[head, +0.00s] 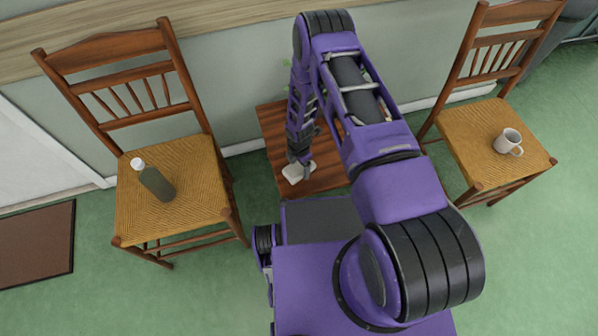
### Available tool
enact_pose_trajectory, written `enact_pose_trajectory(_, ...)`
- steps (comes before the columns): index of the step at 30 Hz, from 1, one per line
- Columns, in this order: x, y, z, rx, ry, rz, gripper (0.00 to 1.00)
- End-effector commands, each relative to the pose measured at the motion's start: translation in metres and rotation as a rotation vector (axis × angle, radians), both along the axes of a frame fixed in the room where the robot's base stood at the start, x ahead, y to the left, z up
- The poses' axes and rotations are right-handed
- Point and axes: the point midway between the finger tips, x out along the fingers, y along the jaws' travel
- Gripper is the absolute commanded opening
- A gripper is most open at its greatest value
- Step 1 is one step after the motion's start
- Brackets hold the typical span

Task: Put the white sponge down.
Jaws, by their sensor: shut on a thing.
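The white sponge (293,174) is a small pale block in the middle of the head view. My gripper (298,164) points down and is shut on it. The sponge shows over the front left part of a small reddish-brown wooden table (325,179). From this view I cannot tell whether the sponge touches the table top or is held just above it. My arm hides much of the table's right and back parts.
A wooden chair with a woven seat (190,205) stands at left, bearing a dark green bottle with a white cap (153,181). Another chair (468,135) at right bears a grey-white mug (508,142). A wall runs behind. A brown mat (38,243) lies at far left.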

Motion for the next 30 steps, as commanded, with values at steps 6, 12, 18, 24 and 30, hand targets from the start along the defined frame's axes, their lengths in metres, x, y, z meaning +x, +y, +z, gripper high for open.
enact_pose_trajectory(6, -0.001, 0.0, -0.024, -0.001, 0.001, -0.001, 0.28)
enact_pose_trajectory(12, 0.0, 0.0, -0.039, 0.0, -0.001, 0.0, 0.28)
enact_pose_trajectory(18, 0.0, 0.0, -0.04, 0.001, -0.001, -0.001, 0.28)
enact_pose_trajectory(24, 0.0, 0.0, -0.042, 0.001, -0.001, -0.001, 0.92)
enact_pose_trajectory(30, 0.0, 0.0, -0.042, 0.001, -0.001, -0.001, 1.0)
